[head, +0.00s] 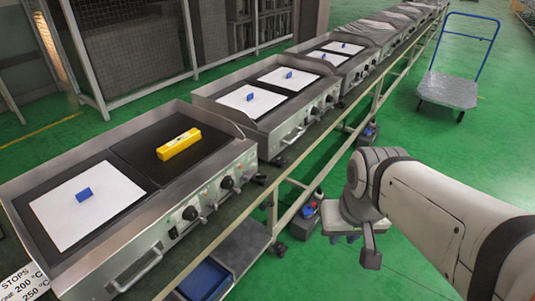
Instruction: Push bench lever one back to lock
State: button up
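The bench (330,125) is a long metal frame running from the lower left to the far back, carrying a row of griddles. I cannot make out for certain which part is bench lever one. Small dark fittings (279,249) show low along the bench's front side. My gripper (369,252) is at the end of my pale arm, right of the bench and apart from it. It appears as a small grey part pointing down; its fingers are not clear, and I see nothing held in it.
The nearest griddle (135,262) bears a yellow level (179,144) and a white sheet with a blue block (84,194). A blue bin (204,280) sits on the lower shelf. A blue-handled trolley (447,91) stands back right. Green floor is clear between the bench and trolley.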

aim_at(268, 205)
jog(key=z, duration=0.05)
jog(key=i, duration=0.95)
jog(key=u, duration=0.1)
